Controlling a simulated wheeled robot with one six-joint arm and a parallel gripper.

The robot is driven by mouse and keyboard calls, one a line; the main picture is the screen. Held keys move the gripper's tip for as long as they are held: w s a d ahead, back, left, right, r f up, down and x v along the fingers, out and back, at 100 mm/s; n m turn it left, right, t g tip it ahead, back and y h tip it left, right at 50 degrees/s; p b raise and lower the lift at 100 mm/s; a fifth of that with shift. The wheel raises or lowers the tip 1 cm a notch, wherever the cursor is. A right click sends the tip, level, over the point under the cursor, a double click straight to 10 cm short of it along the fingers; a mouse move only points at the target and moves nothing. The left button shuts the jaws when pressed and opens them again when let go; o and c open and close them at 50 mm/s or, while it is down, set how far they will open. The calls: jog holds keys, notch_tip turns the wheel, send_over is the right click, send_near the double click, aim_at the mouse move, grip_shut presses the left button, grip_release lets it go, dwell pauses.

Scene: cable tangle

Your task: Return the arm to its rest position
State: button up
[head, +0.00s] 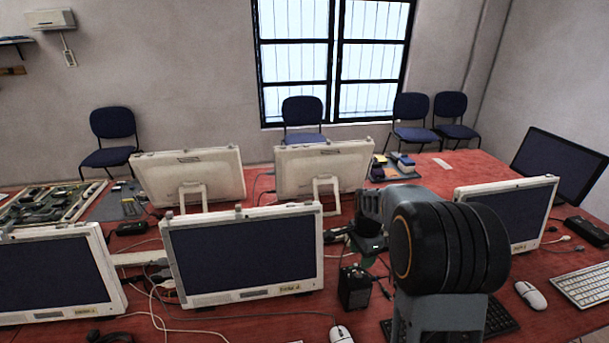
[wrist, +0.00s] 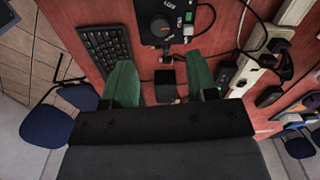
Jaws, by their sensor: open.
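My gripper (wrist: 160,68) is open in the wrist view, with its two green fingers spread apart above the red table. A small black box (wrist: 165,82) shows between the fingers, partly hidden by the dark gripper body; I cannot tell how far below it lies. No object is held. In the head view my arm (head: 445,250) rises at the front right and reaches over the table. Its thick dark joint blocks part of the table, and the fingers cannot be made out there.
Several monitors, one of them a white-framed one (head: 243,255), stand around the arm on the red table (head: 270,325). A black keyboard (wrist: 105,48), a white power strip (wrist: 245,72) and loose cables lie near the gripper. A white mouse (head: 531,295) lies right of my arm.

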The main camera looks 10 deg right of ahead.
jog(key=shift+f+n, duration=0.1)
jog(key=shift+n, duration=0.8)
jog(key=shift+s+a+f+n, duration=0.15)
jog(key=shift+s+f+n, duration=0.3)
jog(key=shift+s+n, duration=0.35)
jog(key=s+a+r+n+t, duration=0.2)
jog(key=s+a+r+n, duration=0.2)
jog(key=s+r+n, duration=0.1)
jog(key=s+a+r+n+t, duration=0.2)
jog(key=s+a+r+n, duration=0.3)
jog(key=s+n, duration=0.3)
jog(key=shift+s+r, duration=0.15)
jog(key=shift+s, duration=0.9)
jog(key=shift+a, duration=0.1)
